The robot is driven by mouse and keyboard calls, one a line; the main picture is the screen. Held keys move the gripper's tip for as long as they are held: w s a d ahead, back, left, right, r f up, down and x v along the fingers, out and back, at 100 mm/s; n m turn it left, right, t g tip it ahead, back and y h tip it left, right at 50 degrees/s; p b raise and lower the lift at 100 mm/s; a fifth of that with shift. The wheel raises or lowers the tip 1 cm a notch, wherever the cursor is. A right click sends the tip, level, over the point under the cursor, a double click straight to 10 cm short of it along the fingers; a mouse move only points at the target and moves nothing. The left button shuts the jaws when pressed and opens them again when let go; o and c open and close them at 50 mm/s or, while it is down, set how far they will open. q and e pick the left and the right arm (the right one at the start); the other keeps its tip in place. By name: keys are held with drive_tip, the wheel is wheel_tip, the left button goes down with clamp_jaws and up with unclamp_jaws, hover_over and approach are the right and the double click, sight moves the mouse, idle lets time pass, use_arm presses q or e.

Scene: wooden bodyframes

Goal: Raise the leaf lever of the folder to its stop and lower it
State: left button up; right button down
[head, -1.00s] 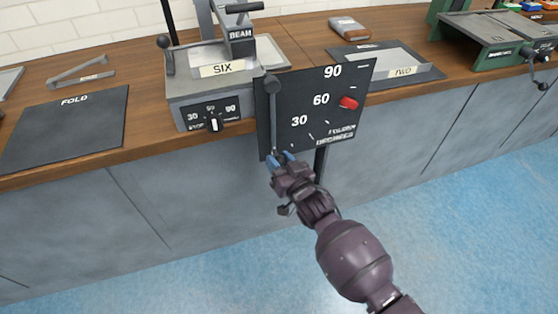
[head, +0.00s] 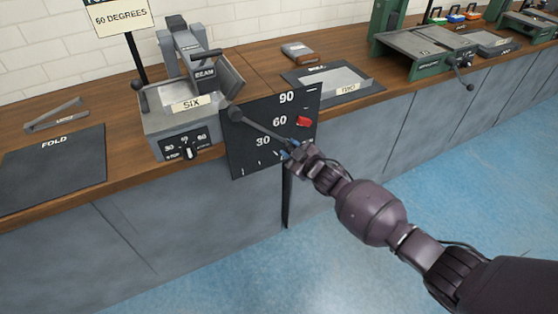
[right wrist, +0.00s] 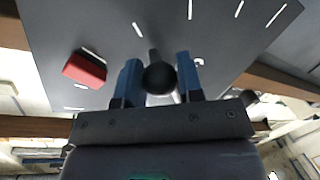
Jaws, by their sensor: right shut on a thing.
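The grey folder (head: 150,125), labelled SIX, stands on the bench with its BEAM block and a grey leaf (head: 231,76) tilted up at its right. Its leaf lever (head: 262,130) runs from the pivot down and right across a dark degree board (head: 246,163). The lever lies between the 30 and 60 marks, nearer 60. My right gripper (head: 291,149) is shut on the lever's end; the right wrist view shows the black knob (right wrist: 159,77) between its blue fingertips. A red marker (head: 304,121) sits beside 60, apart from the lever. My left gripper is out of view.
A sign reading 60 DEGREES (head: 119,16) stands behind the folder. A stop dial (head: 186,143) is on its front. Green machines (head: 420,62) stand farther right. The floor in front is clear.

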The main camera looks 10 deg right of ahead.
drive_tip(key=d+r+n, duration=0.1)
drive_tip(key=d+r+n+p, duration=0.1)
drive_tip(key=r, duration=0.1)
drive_tip(key=w+d+r+p, duration=0.1)
drive_tip(key=shift+w+d+r+n+h, duration=0.1)
drive_tip(key=shift+d+r+n+h, duration=0.2)
drive_tip(key=shift+n, duration=0.1)
drive_tip(key=c, duration=0.8)
unclamp_jaws()
drive_tip(key=shift+a, duration=0.1)
